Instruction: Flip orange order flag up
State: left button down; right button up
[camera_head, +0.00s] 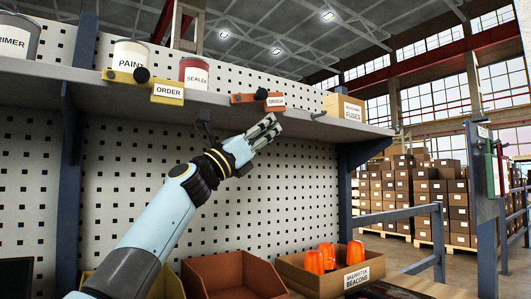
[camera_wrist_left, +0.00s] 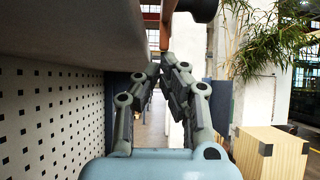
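The orange order flag (camera_head: 275,102) sits at the front edge of the shelf, right of the sealer can. Its orange mount and black knob (camera_head: 262,94) are just left of its lettered plate, which lies low along the edge. My left gripper (camera_head: 274,122) is just below the flag, under the shelf edge, its fingers close together and apparently empty. In the left wrist view the fingertips (camera_wrist_left: 162,68) nearly meet. A narrow orange part of the flag (camera_wrist_left: 165,28) shows just above and beyond them; whether they touch is unclear. My right gripper is not in view.
The grey shelf (camera_head: 220,106) runs above my left arm. A yellow order flag (camera_head: 167,92), paint can (camera_head: 130,58), sealer can (camera_head: 193,74) and fuses box (camera_head: 344,107) are on it. Orange beacons (camera_head: 327,256) stand in a box below. A perforated panel (camera_head: 130,150) is behind.

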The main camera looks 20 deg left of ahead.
pick_arm(q)
jog(key=shift+w+d+r+p, duration=0.15)
jog(key=shift+r+p, duration=0.35)
jog(key=shift+r, duration=0.05)
jog(key=v, duration=1.2)
